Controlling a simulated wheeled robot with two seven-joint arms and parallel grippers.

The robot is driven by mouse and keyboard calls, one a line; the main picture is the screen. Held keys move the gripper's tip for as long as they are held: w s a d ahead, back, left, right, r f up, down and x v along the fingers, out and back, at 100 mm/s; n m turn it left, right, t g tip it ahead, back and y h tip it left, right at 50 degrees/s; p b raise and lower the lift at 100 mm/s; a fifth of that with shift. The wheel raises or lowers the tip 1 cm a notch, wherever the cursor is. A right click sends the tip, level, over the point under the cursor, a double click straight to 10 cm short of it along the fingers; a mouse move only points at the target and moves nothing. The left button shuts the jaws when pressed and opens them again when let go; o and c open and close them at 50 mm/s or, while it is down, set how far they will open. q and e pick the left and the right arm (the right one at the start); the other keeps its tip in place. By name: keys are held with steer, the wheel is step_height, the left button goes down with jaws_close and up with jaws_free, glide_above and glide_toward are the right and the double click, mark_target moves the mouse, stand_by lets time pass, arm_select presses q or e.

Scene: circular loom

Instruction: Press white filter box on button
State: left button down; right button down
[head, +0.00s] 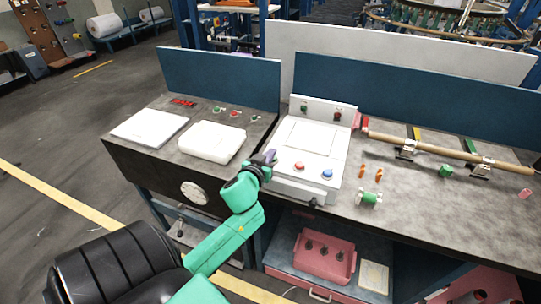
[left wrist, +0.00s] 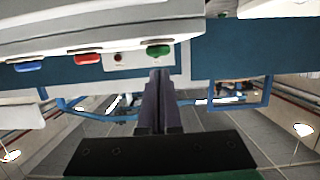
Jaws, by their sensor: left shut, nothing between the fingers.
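The white filter box (head: 308,155) stands on the dark bench in the head view. Its sloped top has a red button (head: 299,166) and a blue button (head: 327,174). Its raised back panel has a green button (head: 304,108) and a dark red one (head: 337,116). My left gripper (head: 270,157) is shut and empty, by the left side of the box. In the upside-down left wrist view, its closed fingers (left wrist: 160,85) point toward the green button (left wrist: 158,50); whether they touch anything is unclear. My right gripper is out of view.
A white rounded case (head: 211,142) and a flat white panel (head: 150,127) lie left of the box. A wooden rod (head: 450,152) on clamps, orange pegs (head: 369,172) and a green spool (head: 369,198) lie to its right. Blue partitions (head: 220,80) stand behind.

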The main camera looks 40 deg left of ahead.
arm_select(q)
steer(key=shift+s+d+f, duration=0.1)
steer(key=shift+f, duration=0.4)
steer(key=shift+f, duration=0.1)
